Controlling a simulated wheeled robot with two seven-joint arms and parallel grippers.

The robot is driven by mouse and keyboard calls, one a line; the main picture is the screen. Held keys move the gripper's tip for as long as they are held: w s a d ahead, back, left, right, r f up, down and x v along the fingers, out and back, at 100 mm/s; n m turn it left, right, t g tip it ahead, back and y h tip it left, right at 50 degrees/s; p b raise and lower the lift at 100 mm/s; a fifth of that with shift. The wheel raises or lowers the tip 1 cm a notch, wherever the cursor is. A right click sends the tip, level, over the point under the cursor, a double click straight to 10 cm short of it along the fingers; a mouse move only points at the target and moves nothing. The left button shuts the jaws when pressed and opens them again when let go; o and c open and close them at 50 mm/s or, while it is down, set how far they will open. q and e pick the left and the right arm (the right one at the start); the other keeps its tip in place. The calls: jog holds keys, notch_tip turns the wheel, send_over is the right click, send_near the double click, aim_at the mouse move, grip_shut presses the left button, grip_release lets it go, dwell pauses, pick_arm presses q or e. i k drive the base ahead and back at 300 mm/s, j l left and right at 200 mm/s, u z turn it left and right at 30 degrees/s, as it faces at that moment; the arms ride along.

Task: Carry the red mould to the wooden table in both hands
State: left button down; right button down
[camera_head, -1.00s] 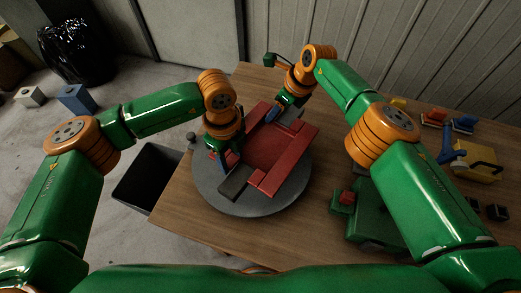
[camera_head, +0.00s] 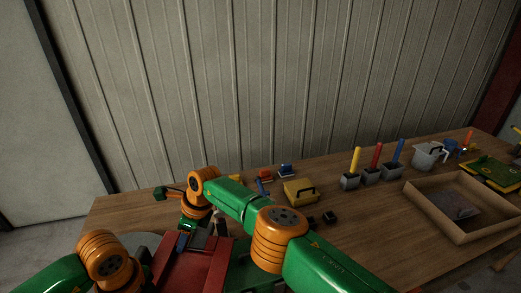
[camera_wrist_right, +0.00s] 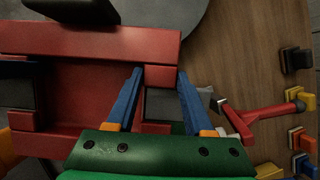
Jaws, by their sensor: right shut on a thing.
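The red mould (camera_head: 205,262) shows at the bottom edge of the head view, partly cut off. In the right wrist view the red mould (camera_wrist_right: 95,42) is a frame with dark and grey blocks at its ends. My right gripper (camera_head: 186,238) is at the mould's far end. In the right wrist view its blue fingers (camera_wrist_right: 160,82) are on either side of a grey block of the mould. My left gripper (camera_head: 143,268) is at the mould's left side, its fingers hidden. A round grey disc (camera_head: 148,240) is by the mould. The wooden table (camera_head: 400,222) runs right.
A yellow toolbox (camera_head: 300,192), small black blocks (camera_head: 330,217) and holders with coloured handles (camera_head: 371,175) stand along the back. A shallow wooden tray (camera_head: 440,214) is at right. A red-handled tool (camera_wrist_right: 262,111) lies beside the right gripper. A ribbed wall (camera_head: 270,80) closes the back.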

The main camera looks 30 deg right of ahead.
aim_at(392, 242)
jog(key=l+z, duration=0.3)
jog(key=k+l+z, duration=0.1)
jog(key=l+z, duration=0.2)
jog(key=i+l+z, duration=0.1)
jog(key=z, duration=0.3)
jog(key=i+z, duration=0.25)
jog(key=z, duration=0.15)
jog(key=i+z, duration=0.2)
jog(key=z, duration=0.25)
jog(key=i+j+z, duration=0.15)
jog(key=z, duration=0.25)
